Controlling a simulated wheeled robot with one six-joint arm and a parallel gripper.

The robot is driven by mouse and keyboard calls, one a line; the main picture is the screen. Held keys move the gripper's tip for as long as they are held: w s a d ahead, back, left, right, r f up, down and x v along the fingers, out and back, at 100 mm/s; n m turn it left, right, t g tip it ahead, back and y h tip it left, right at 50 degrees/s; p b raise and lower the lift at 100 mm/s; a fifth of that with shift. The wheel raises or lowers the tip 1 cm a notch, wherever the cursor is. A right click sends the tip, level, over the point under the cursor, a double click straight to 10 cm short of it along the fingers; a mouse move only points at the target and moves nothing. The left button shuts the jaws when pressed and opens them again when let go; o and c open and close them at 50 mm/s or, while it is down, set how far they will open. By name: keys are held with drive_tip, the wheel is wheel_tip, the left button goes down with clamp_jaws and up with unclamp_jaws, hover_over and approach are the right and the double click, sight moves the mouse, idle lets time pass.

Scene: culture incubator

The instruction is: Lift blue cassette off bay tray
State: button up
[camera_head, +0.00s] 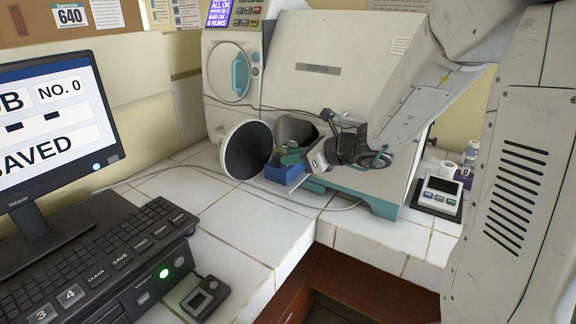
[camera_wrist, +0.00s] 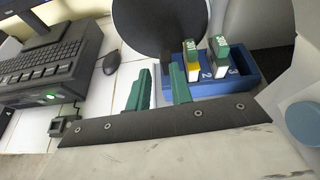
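A blue bay tray (camera_wrist: 247,77) with slots numbered 2 and 3 shows in the wrist view. In the head view the blue tray (camera_head: 285,174) sits at the incubator's open mouth. Two upright cassettes stand in it, one with a yellow label (camera_wrist: 191,55) and one with a green top and pale label (camera_wrist: 220,50). In the head view my arm hides part of the opening.
The round black-faced door (camera_head: 247,150) of the incubator (camera_head: 310,60) stands open left of the tray. A monitor (camera_head: 50,140) and keyboard unit (camera_head: 100,255) stand at left. White tiles in front are mostly clear.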

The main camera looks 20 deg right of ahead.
sight(274, 157)
drive_tip(key=shift+w+d+f+m, duration=0.2)
drive_tip(key=shift+w+f+m, duration=0.05)
drive_tip(key=shift+w+m, duration=0.1)
drive_tip(key=x, duration=0.7)
drive_tip(key=shift+w+a+r, duration=0.1)
drive_tip(key=shift+w+a, duration=0.05)
drive_tip(key=shift+w, duration=0.15)
clamp_jaws()
